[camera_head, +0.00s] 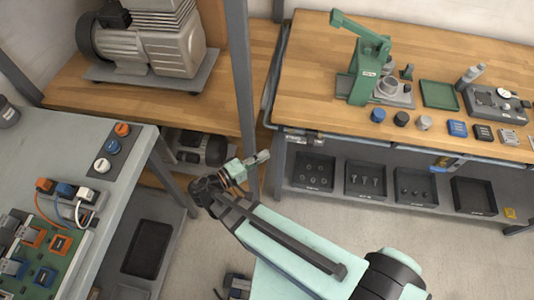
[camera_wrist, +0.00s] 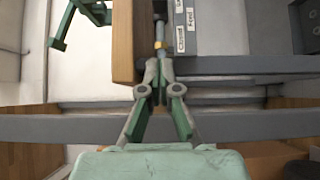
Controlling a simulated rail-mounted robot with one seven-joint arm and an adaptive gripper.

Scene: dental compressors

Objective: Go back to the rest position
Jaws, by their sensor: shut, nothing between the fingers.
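My gripper (camera_head: 262,157) is at the end of my pale green arm in the head view. It hangs in the gap between the wooden workbench on the right and the shelf unit with the compressor. Its fingers are together with nothing between them. In the wrist view my gripper (camera_wrist: 160,62) points up the picture, its fingers meeting near a wooden bench edge (camera_wrist: 123,45) and grey metal framing. I cannot tell from this view how far its tips are from the bench edge. No object is held.
The right workbench (camera_head: 315,60) carries a green press (camera_head: 366,75), a green tray (camera_head: 440,95) and small parts; black bins (camera_head: 365,180) sit below. A large compressor (camera_head: 150,45) stands on the left shelf. A grey table (camera_head: 50,140) holds a green board (camera_head: 40,255). A grey post (camera_head: 240,80) stands close behind my gripper.

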